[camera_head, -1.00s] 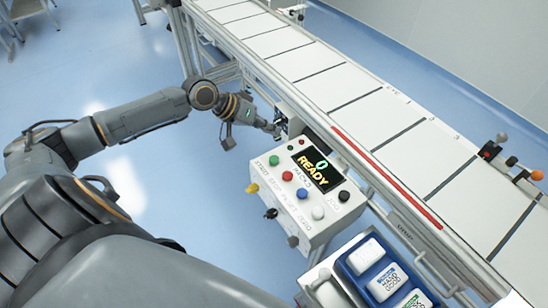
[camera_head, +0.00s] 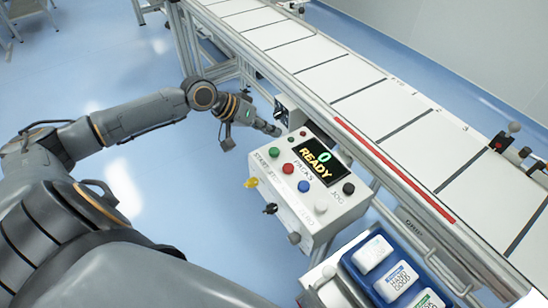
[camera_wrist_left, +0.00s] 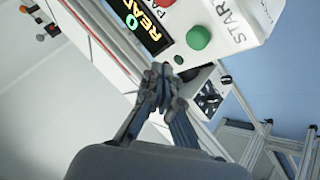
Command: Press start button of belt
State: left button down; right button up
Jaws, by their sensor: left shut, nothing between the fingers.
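The green start button (camera_head: 274,152) sits at the left of the top face of a white control box (camera_head: 325,205), beside the conveyor belt (camera_head: 330,68). In the left wrist view the green button (camera_wrist_left: 198,38) stands next to the word START. My left gripper (camera_head: 277,131) is near the box's far left corner, apart from the button in the left wrist view. Its fingers (camera_wrist_left: 162,72) are closed together and empty. My right gripper is out of view.
The display (camera_head: 318,160) reads 0 READY. Red (camera_head: 288,168), blue (camera_head: 304,186) and black (camera_head: 348,188) buttons share the panel. A blue tray (camera_head: 352,272) holds white packs at lower right.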

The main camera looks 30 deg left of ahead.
aim_at(271, 151)
pick_arm(q)
notch_tip(271, 151, down, 2)
jog(key=shift+b, duration=0.6)
jog(key=shift+f, duration=1)
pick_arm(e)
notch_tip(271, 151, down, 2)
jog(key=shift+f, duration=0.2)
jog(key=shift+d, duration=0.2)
pick_arm(q)
jog(key=shift+f, duration=0.1)
jog(key=shift+f, duration=0.25)
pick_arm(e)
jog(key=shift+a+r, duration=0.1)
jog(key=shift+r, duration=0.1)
pick_arm(q)
jog(key=shift+f, duration=0.1)
